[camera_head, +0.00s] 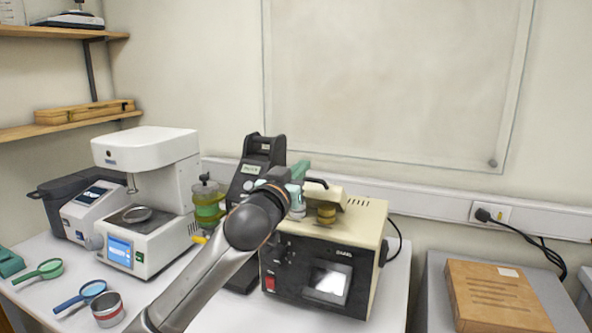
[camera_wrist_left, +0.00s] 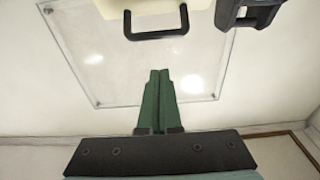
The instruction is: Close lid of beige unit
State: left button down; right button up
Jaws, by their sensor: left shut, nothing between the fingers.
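The beige unit (camera_head: 362,226) stands on the white table, with a black front panel and a small screen. Its lid (camera_head: 332,192) appears raised at the top, behind a brass-coloured cup (camera_head: 326,214). The lid's black handle (camera_head: 317,183) sticks out to the left; the handle (camera_wrist_left: 158,30) and a pale part of the lid show at the top of the left wrist view. My left gripper (camera_head: 300,170) is beside the handle, over the unit's left side. In the left wrist view its green fingers (camera_wrist_left: 158,78) are shut and empty, apart from the handle in the picture. My right gripper is not in view.
A black device (camera_head: 262,150) stands close behind my left arm. A green-filled jar (camera_head: 207,205) and a white instrument (camera_head: 150,155) are further left. Magnifiers and a metal cup (camera_head: 107,309) lie at the front left. A wooden box (camera_head: 495,296) is on the right.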

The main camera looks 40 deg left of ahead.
aim_at(308, 180)
pick_arm(q)
jog(key=p+x, duration=0.1)
jog(key=x, duration=0.4)
jog(key=shift+w+a+r+p, duration=0.2)
jog(key=shift+w+p, duration=0.1)
jog(key=shift+w, duration=0.1)
jog(key=shift+s+d+f, duration=0.15)
jog(key=shift+s+f, duration=0.25)
jog(key=shift+f, duration=0.2)
jog(key=shift+s+d+f, duration=0.15)
jog(key=shift+s+f, duration=0.2)
jog(key=shift+f, duration=0.3)
jog(key=shift+s+f, duration=0.45)
jog(key=shift+f, duration=0.15)
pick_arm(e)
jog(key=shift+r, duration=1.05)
